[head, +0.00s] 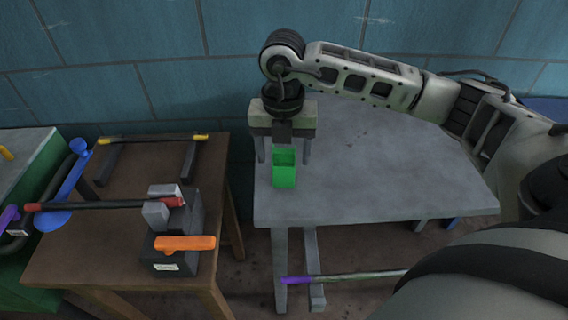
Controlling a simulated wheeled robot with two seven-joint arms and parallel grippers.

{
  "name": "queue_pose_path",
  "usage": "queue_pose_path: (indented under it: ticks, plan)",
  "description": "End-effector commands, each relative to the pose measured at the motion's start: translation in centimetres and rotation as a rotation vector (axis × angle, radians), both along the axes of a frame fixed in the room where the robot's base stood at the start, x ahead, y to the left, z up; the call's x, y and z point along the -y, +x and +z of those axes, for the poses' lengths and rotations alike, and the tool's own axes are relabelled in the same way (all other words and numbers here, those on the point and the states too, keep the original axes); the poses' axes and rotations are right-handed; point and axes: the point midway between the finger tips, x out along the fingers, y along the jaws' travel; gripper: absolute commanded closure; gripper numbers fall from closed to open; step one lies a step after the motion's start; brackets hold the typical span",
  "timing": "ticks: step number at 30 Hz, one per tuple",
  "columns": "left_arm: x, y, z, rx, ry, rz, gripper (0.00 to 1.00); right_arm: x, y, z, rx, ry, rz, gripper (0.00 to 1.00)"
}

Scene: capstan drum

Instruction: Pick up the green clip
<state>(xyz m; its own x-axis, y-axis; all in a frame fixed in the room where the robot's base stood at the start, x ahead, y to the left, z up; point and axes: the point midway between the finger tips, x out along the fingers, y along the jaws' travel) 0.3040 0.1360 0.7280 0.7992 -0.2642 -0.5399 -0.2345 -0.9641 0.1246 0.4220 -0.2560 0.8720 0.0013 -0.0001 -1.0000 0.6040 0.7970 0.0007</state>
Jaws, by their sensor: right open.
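The green clip (284,170) is a bright green block with a dark recess in its top. It stands upright on the grey table, near its left edge. My right gripper (283,158) points down over the clip from above and behind. Its two fingers are spread, one to each side of the clip's upper part, and I see a gap between them and the clip. I cannot tell exactly how far the fingers reach down beside it. My left gripper is not in view.
The grey table (370,190) is otherwise bare. To the left, a wooden table (90,255) carries a dark vise (178,235) with an orange handle (185,243) and a rod with a red end. A purple-ended rod (340,277) is low below the grey table. A tiled wall stands behind.

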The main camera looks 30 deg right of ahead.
Motion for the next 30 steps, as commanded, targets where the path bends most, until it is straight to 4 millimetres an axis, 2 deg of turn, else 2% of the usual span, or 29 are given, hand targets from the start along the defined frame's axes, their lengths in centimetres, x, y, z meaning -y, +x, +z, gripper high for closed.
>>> queue_pose_path:
  ticks: [3,6,15,20,21,30]
  plan:
    - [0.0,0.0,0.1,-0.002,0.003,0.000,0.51,0.1,-0.3,-2.0,-0.006,-0.001,-0.001,0.34]
    - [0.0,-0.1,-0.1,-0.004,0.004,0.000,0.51,0.1,-0.2,-3.2,-0.003,-0.001,-0.001,0.34]
    - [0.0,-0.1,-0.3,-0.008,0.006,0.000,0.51,0.1,-0.1,-3.7,-0.001,0.000,0.000,0.34]
    - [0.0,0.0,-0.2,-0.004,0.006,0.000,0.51,0.1,-0.1,-3.7,-0.001,0.000,0.000,0.78]
    - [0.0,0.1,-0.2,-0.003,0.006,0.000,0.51,0.1,-0.1,-3.7,-0.001,0.000,0.000,0.82]
    - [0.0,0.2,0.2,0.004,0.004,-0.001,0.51,0.1,-0.1,-3.5,0.000,0.000,0.000,0.82]
